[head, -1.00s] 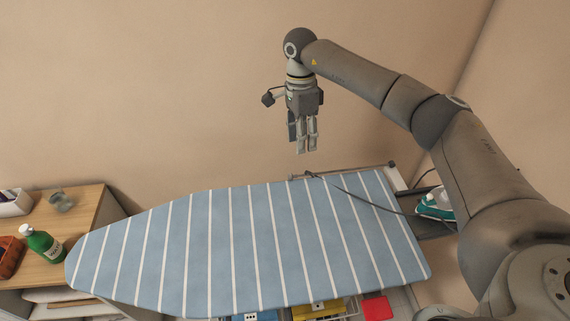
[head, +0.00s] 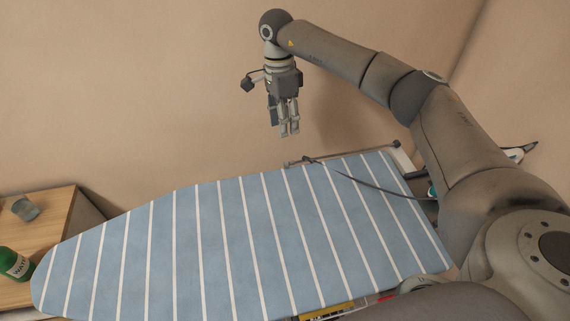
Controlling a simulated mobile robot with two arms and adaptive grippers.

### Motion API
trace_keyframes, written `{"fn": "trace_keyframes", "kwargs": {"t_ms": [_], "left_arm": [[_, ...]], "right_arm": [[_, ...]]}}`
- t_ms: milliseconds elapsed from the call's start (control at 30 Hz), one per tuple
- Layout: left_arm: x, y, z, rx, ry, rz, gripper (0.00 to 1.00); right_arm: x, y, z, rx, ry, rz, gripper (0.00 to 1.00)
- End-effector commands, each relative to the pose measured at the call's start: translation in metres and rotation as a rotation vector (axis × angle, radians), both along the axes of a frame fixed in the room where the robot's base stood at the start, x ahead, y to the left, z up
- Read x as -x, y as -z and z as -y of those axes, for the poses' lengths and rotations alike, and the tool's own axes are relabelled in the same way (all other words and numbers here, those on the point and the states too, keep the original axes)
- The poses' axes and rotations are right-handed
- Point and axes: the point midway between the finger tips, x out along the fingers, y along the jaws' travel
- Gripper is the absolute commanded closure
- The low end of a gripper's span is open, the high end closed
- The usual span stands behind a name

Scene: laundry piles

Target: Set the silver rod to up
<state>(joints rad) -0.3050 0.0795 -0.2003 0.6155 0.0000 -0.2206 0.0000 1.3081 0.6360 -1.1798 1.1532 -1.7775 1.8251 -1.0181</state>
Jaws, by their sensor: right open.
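A thin silver rod (head: 350,153) runs along the far edge of the striped ironing board (head: 200,235), towards its right end. It lies nearly level in the picture, low beside the board, with a small block at its left end. My right gripper (head: 288,135) hangs in front of the beige wall, above and to the left of the rod in the picture. Its fingers point down, are open and hold nothing. It is apart from the rod and the board. My left gripper is not in view.
A dark cable (head: 370,185) lies over the board's right part. A wooden cabinet (head: 45,215) at the left bears a glass (head: 24,208) and a green bottle (head: 14,264). My right arm hides much of the right side. The board's top is mostly clear.

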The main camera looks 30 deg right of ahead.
Motion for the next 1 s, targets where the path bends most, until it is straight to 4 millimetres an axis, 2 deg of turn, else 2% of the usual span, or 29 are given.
{"fn": "trace_keyframes", "kwargs": {"t_ms": [33,233,367,800,1000], "left_arm": [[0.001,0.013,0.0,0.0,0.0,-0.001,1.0],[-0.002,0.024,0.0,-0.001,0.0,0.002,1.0],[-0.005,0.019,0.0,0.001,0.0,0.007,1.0],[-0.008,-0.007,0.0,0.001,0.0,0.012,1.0],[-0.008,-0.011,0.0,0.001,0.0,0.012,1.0]], "right_arm": [[0.0,0.013,0.0,0.0,0.0,0.0,0.58],[0.0,0.024,0.0,0.0,0.0,0.0,0.58],[0.001,0.031,0.0,0.001,0.0,-0.002,0.58],[0.014,0.106,-0.001,0.001,0.001,-0.004,0.58],[0.016,0.126,-0.002,0.0,0.0,-0.001,0.58]]}}
